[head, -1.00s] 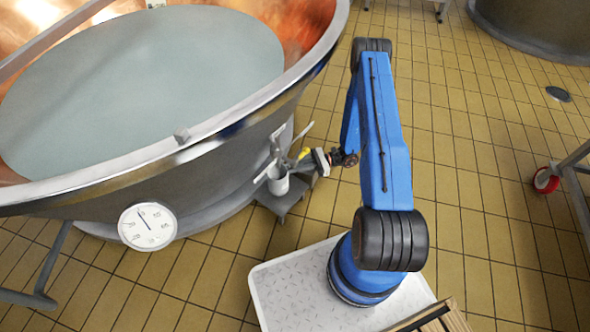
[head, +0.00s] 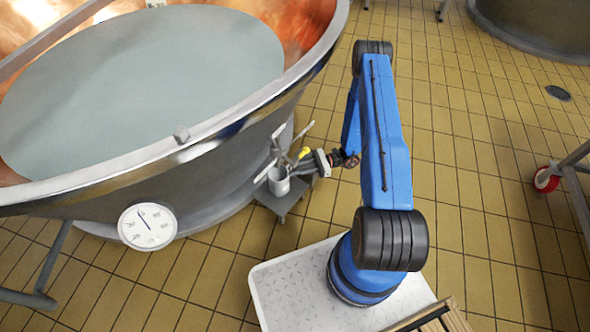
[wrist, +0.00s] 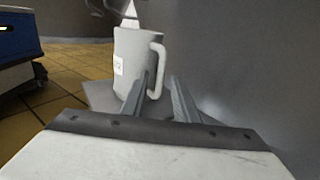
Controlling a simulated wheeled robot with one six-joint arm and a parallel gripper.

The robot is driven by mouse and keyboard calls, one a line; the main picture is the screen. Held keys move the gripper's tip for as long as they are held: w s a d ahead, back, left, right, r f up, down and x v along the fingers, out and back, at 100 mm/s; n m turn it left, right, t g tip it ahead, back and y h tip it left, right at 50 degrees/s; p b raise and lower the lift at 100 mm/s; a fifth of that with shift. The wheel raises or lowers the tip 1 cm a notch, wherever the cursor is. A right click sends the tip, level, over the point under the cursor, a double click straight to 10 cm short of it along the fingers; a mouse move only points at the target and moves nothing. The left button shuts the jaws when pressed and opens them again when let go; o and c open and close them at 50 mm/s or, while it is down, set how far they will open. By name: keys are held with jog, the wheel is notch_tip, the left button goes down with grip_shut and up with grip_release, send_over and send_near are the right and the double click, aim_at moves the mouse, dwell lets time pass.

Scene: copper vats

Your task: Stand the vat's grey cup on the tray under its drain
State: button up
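The grey cup (head: 279,183) stands upright by the vat's side, below the drain fittings (head: 284,160). In the wrist view the cup (wrist: 133,62) shows a small white label on its side and its handle to the right. Its base seems to rest on the grey tray (head: 290,204), which also shows in the wrist view (wrist: 98,94); the contact is partly hidden by a finger. My gripper (wrist: 161,82) is open, with one finger on each side of the lower handle and a gap visible on the right.
The copper vat (head: 210,150) with its steel rim fills the left, with a round dial (head: 147,227) on its side. A red-wheeled frame (head: 546,178) stands at the far right. The tiled floor (head: 460,170) between is clear.

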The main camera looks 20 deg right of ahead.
jog(key=s+d, duration=0.1)
jog(key=d, duration=1)
jog(key=shift+d, duration=0.35)
jog(key=shift+s, duration=0.1)
